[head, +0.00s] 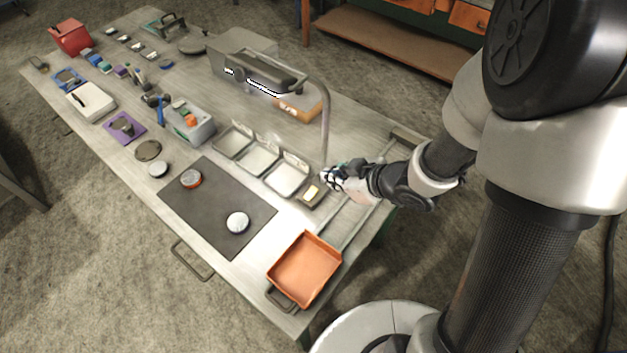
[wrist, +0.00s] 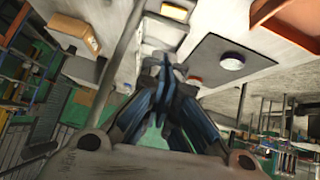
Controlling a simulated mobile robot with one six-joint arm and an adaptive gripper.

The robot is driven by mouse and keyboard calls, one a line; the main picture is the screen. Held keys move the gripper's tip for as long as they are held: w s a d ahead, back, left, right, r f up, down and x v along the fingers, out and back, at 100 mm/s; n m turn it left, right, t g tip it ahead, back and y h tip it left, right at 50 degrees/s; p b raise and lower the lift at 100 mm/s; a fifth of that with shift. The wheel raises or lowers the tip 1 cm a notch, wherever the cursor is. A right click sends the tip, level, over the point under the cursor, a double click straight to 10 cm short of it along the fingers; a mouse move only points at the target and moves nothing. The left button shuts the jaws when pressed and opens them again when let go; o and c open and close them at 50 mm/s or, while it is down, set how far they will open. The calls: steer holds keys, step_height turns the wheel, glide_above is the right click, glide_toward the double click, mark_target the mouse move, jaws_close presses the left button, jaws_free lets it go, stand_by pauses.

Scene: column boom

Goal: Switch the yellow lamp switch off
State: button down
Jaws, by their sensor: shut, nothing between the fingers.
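The yellow lamp switch (head: 311,192) is a small yellow rocker on a dark base on the bench, to the right of the grey metal trays. In the wrist view the yellow switch (wrist: 174,12) shows at the top, beyond my fingertips. My gripper (head: 327,176) is just to the right of and above the switch in the head view, with a visible gap. In the wrist view my gripper (wrist: 165,62) is shut, its fingers together and empty. I cannot tell from these frames which way the rocker is tipped.
A thin lamp pole (head: 326,125) rises close behind my gripper and bends to a lamp head (head: 268,76). Three grey trays (head: 256,159) stand to the left. An orange tray (head: 305,270) is at the front. A dark mat (head: 218,212) carries two round pucks.

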steer(key=b, duration=0.5)
glide_above(314, 192)
steer(key=f, duration=0.7)
steer(key=shift+s+a+f, duration=0.25)
steer(key=shift+f, duration=0.05)
steer(key=shift+w+d+f+b, duration=0.15)
steer(key=shift+f+b, duration=0.35)
steer(key=shift+f, duration=0.7)
steer(key=shift+d+f, duration=0.1)
steer(key=shift+f, duration=0.4)
steer(key=shift+p, duration=0.3)
